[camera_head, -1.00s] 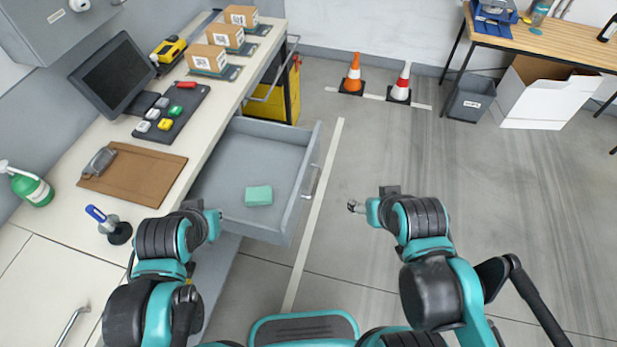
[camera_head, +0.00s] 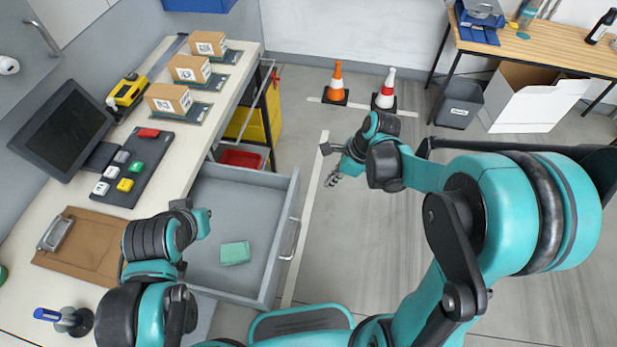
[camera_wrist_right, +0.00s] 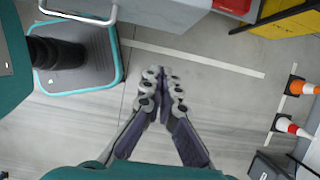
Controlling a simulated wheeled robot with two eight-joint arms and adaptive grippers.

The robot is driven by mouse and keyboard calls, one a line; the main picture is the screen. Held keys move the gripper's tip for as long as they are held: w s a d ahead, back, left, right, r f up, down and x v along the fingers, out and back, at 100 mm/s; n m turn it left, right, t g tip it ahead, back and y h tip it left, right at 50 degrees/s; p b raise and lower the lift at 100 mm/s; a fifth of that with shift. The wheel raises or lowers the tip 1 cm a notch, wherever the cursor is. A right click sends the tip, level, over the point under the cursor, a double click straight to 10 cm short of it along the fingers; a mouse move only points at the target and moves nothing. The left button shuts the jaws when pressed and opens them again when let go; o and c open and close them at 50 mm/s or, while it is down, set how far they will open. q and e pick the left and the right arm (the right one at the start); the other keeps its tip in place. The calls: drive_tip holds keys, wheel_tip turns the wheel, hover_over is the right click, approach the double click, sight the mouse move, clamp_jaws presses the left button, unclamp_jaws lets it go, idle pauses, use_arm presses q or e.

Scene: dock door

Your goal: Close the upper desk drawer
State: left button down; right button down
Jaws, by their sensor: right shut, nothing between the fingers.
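The upper desk drawer (camera_head: 207,264) is pulled out from the desk and open, with a green block (camera_head: 235,253) lying inside. Its silver handle (camera_head: 291,239) is on the front panel, facing right. My right gripper (camera_head: 333,178) is shut and empty, to the right of the drawer front and apart from it. In the right wrist view, its fingers (camera_wrist_right: 161,88) are together over bare floor, and the drawer handle (camera_wrist_right: 78,16) shows at the top left. My left arm reaches over the desk edge left of the drawer; its fingers are hidden in the head view.
The desk (camera_head: 165,168) holds a monitor (camera_head: 62,131), a button panel (camera_head: 127,168), a clipboard (camera_head: 85,246) and several boxes. A red bin (camera_head: 243,158) and a yellow bin (camera_head: 262,122) are beyond the drawer. Two cones (camera_head: 336,84) stand farther back. Floor right of the drawer is clear.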

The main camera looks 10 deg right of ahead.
drive_tip(key=b, duration=0.4)
approach(297, 200)
wheel_tip(297, 200, down, 5)
drive_tip(key=d, duration=0.3)
drive_tip(key=a, duration=0.2)
drive_tip(key=w+a, duration=0.1)
drive_tip(key=a, duration=0.1)
drive_tip(key=shift+a+r+b, duration=0.1)
drive_tip(key=shift+r+b, duration=0.2)
drive_tip(key=shift+a, duration=0.1)
drive_tip(key=w+a, duration=0.3)
drive_tip(key=a, duration=0.6)
drive_tip(key=w+a, duration=0.3)
drive_tip(key=a, duration=0.6)
drive_tip(key=w+a, duration=0.3)
drive_tip(key=a, duration=0.6)
drive_tip(key=shift+w, duration=0.4)
drive_tip(key=shift+w+a, duration=0.1)
drive_tip(key=shift+a, duration=0.15)
drive_tip(key=shift+r, duration=0.1)
